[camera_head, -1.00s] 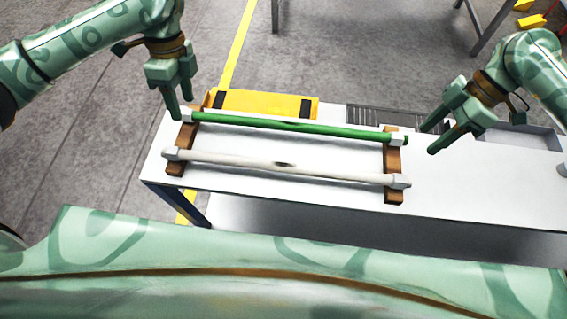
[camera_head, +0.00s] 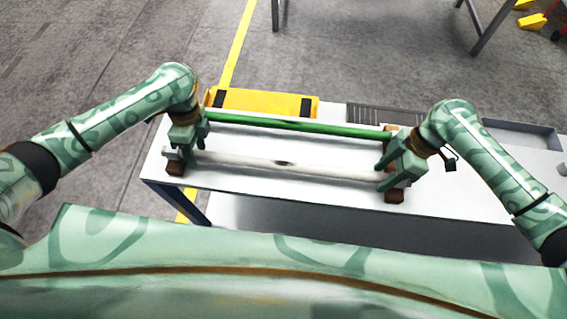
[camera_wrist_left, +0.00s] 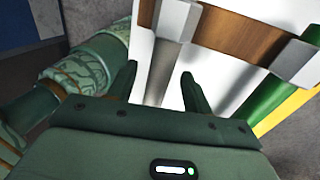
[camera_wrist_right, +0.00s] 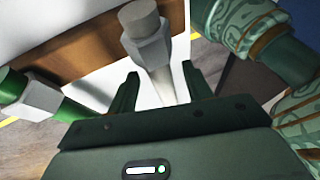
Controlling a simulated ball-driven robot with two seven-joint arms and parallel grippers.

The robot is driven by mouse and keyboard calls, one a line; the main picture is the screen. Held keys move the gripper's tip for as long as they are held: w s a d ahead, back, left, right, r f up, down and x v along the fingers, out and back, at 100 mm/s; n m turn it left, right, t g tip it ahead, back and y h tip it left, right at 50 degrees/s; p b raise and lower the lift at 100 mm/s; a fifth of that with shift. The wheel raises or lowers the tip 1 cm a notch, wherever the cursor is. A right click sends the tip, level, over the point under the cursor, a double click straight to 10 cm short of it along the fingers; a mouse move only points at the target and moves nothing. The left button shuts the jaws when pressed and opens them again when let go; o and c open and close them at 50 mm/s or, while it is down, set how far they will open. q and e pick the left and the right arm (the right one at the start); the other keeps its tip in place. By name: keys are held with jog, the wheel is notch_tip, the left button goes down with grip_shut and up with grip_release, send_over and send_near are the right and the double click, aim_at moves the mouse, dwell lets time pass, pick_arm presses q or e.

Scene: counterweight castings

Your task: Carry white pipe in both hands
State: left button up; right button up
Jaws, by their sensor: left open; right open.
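The white pipe (camera_head: 285,165) lies across two brown wooden supports, the left one (camera_head: 176,169) and the right one (camera_head: 394,196), on the white table. It has a pale fitting near each end. My left gripper (camera_head: 187,150) is open over the pipe's left end; in the left wrist view the pipe (camera_wrist_left: 160,75) runs between its fingers. My right gripper (camera_head: 385,174) is open at the right end; in the right wrist view the pipe (camera_wrist_right: 163,88) shows between its fingers. The grippers hide parts of the pipe's ends.
A green pipe (camera_head: 290,125) lies parallel behind the white one on the same supports. An orange-yellow case (camera_head: 262,101) sits behind it. A dark slotted grate (camera_head: 375,115) and a grey tray (camera_head: 515,133) are further right. The table's front edge is close before the white pipe.

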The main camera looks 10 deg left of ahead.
pick_arm(q)
jog(key=shift+f, duration=0.1)
pick_arm(e)
jog(key=shift+f, duration=0.1)
pick_arm(q)
grip_shut()
pick_arm(e)
grip_shut()
